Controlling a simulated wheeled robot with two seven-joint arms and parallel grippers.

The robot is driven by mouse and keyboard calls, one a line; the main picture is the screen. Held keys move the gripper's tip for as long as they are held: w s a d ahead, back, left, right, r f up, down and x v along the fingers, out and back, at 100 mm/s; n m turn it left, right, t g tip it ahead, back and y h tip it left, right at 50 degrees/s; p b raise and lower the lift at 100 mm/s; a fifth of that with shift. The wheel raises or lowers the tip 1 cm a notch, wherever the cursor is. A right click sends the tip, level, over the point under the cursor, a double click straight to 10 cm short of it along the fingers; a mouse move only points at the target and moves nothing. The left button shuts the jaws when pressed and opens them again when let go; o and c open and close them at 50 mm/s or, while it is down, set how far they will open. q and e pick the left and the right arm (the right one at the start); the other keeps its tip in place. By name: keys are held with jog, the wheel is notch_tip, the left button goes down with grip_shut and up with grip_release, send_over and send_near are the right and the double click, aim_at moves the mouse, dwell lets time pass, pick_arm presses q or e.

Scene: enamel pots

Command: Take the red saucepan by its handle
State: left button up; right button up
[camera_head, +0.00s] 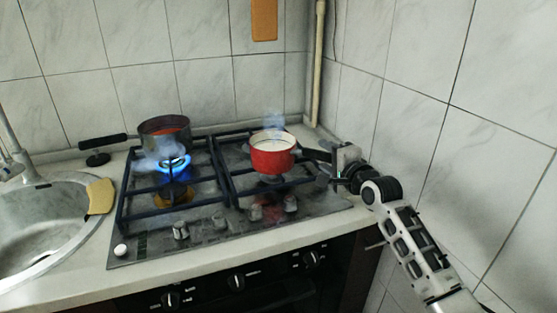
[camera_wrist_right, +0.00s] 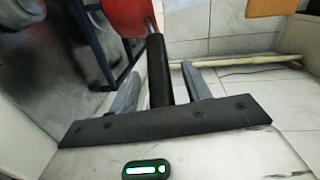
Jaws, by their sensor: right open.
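The red saucepan (camera_head: 272,156) stands on the right side of the gas stove, with a pale inside and faint steam above it. Its black handle (camera_head: 316,155) points right towards my right gripper (camera_head: 328,165). In the right wrist view the red pan wall (camera_wrist_right: 128,14) shows at the top, and the black handle (camera_wrist_right: 159,70) runs down between the two fingers of my right gripper (camera_wrist_right: 160,82). The fingers are open, one on each side of the handle, with gaps visible. My left gripper is not in view.
A grey pot (camera_head: 165,130) with reddish contents and a black handle stands at the back left of the stove (camera_head: 215,238). A blue flame (camera_head: 174,164) burns in front of it. A sink (camera_head: 45,225) is at left, and tiled walls close in behind and right.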

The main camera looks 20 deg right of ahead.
grip_shut()
dwell(1.3)
jog(key=shift+r, duration=0.25)
